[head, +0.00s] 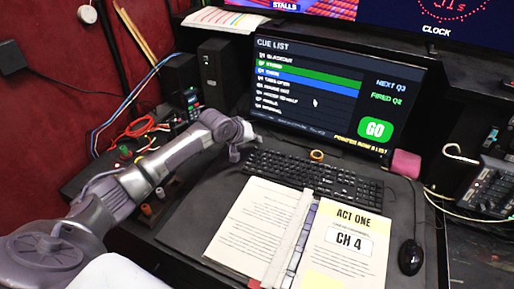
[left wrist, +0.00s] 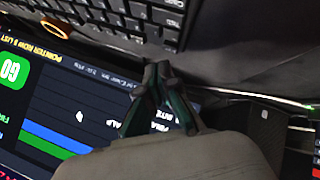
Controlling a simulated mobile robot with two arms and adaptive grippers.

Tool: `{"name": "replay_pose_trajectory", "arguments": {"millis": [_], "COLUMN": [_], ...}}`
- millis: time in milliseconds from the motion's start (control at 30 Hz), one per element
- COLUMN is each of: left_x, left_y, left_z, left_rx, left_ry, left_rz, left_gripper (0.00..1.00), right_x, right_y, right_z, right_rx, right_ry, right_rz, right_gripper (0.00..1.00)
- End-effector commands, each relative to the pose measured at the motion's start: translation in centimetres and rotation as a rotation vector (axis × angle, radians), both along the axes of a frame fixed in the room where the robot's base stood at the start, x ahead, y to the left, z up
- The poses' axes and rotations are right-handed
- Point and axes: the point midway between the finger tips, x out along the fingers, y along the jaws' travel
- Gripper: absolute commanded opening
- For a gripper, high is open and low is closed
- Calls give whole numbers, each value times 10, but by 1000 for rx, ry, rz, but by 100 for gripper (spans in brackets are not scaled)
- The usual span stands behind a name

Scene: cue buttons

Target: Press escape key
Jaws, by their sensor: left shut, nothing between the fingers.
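The black keyboard (head: 318,180) lies on the desk in front of the monitor. Its escape key is too small to make out in the head view; the far left corner of the keyboard is close to my left gripper (head: 237,152). The gripper is shut and empty, just left of that corner. In the left wrist view, the shut fingertips (left wrist: 158,70) show near the corner of the keyboard (left wrist: 125,18), where the corner key (left wrist: 171,45) appears just beyond them. I cannot tell whether the fingers touch anything. My right gripper is not in view.
The monitor (head: 330,95) with a cue list and green GO stands behind the keyboard. An open binder (head: 245,225) lies in front, a mouse (head: 411,257) at right. An orange ring (head: 317,155) and pink block (head: 405,164) lie near the monitor. Cables and a speaker stand left.

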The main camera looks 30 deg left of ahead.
Motion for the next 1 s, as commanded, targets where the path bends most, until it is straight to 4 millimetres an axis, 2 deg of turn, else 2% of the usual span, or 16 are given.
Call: {"name": "replay_pose_trajectory", "arguments": {"millis": [633, 1000], "left_x": [0, 0], "left_y": [0, 0], "left_z": [0, -8], "left_rx": [0, 0], "left_ry": [0, -1], "left_rz": [0, 1], "left_gripper": [0, 0], "right_x": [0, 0], "right_y": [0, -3], "right_z": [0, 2], "right_rx": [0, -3], "right_ry": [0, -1], "right_rz": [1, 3], "right_gripper": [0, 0]}}
